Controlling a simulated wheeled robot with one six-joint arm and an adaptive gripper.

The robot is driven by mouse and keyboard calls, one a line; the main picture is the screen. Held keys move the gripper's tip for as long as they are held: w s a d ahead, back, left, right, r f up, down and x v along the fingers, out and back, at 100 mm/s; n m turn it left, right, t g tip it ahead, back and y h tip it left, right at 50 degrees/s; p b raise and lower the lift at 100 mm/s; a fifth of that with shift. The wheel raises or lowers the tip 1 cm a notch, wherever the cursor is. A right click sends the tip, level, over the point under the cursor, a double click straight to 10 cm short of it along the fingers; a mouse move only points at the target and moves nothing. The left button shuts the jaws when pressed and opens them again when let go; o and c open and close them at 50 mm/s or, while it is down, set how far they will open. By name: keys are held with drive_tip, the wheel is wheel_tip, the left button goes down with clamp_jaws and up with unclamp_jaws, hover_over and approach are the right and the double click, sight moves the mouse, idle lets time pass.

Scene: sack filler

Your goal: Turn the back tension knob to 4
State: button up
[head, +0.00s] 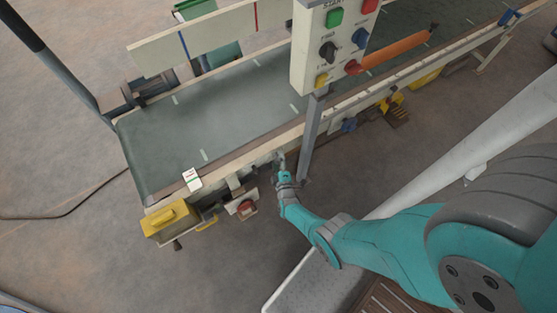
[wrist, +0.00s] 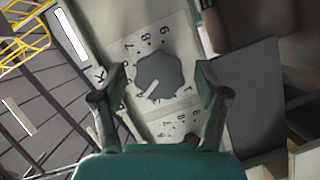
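A dark grey, many-sided knob (wrist: 160,75) sits on a cream dial plate (wrist: 177,35) in the wrist view. Its white pointer line aims to the lower left. Figures around it include what look like 7 and 8 above; the figure at the pointer is not readable. My gripper (wrist: 163,80) is open, one finger on each side of the knob, with small gaps visible. Part of a second numbered plate (wrist: 172,126) shows below; its knob is not visible. In the head view my gripper (head: 281,160) is at the conveyor's near side, and the knob is hidden.
The conveyor belt (head: 215,110) runs above and behind my gripper. A grey post (head: 311,135) stands just right of it, carrying a control panel (head: 322,60). A red button box (head: 244,207) and a yellow box (head: 168,218) are to the left.

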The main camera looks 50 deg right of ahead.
drive_tip(key=shift+s, duration=0.15)
drive_tip(key=v, duration=1.2)
drive_tip(key=shift+f, duration=0.1)
idle(0.5)
drive_tip(key=s+a+r+m+t+y, duration=0.3)
drive_tip(key=s+a+r+y, duration=0.45)
drive_tip(key=s+r, duration=0.7)
drive_tip(key=s+a+r+m+y, duration=0.1)
drive_tip(key=s+a+r, duration=0.2)
drive_tip(key=r, duration=1.1)
drive_tip(key=s+a+r+m+g+y, duration=0.1)
drive_tip(key=s+r, duration=0.4)
drive_tip(key=r, duration=0.8)
drive_tip(key=shift+a+r+m, duration=0.4)
drive_tip(key=shift+a+m, duration=0.4)
drive_tip(key=shift+a, duration=0.4)
